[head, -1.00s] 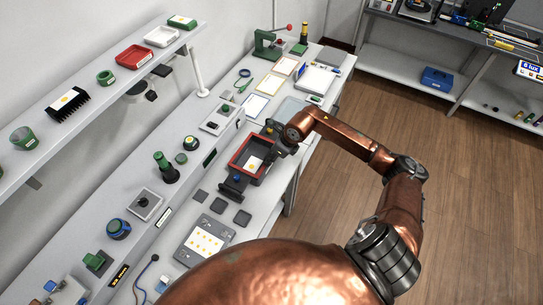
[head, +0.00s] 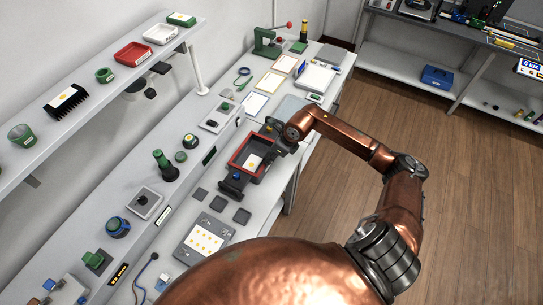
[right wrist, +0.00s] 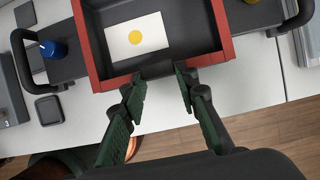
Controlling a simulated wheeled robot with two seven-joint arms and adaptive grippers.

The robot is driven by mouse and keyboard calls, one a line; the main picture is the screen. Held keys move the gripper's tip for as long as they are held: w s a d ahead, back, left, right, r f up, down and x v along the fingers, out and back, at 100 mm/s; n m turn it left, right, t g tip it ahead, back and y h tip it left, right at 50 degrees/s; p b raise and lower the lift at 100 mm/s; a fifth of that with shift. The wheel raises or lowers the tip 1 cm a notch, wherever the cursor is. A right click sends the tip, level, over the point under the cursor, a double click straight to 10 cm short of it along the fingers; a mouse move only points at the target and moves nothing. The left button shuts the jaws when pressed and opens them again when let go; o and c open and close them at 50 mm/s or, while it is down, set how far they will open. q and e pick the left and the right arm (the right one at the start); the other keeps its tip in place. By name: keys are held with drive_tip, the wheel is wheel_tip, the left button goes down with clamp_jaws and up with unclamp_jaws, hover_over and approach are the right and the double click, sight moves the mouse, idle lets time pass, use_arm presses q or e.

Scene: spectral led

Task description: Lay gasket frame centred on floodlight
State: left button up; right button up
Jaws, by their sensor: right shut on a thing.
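The floodlight (head: 237,165) is a red-rimmed box with a dark inside and a white plate with a yellow dot. It sits in a dark holder with a blue knob on the bench, and also shows in the right wrist view (right wrist: 222,25). My right gripper (head: 272,140) is at its right edge. In the right wrist view its green fingers (right wrist: 160,78) are at the near rim, shut on a dark strip (right wrist: 157,70) that seems part of the gasket frame. Frame and box are hard to tell apart, so centring is unclear. My left gripper is out of view.
A panel with yellow dots (head: 205,240) and several small dark pads (head: 221,202) lie in front of the holder. A raised shelf with parts (head: 163,168) runs along the left. Papers and a green press (head: 268,42) are farther back.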

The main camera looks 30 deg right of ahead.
drive_tip(key=shift+f, duration=0.1)
drive_tip(key=o, duration=1.2)
drive_tip(key=shift+o, duration=0.2)
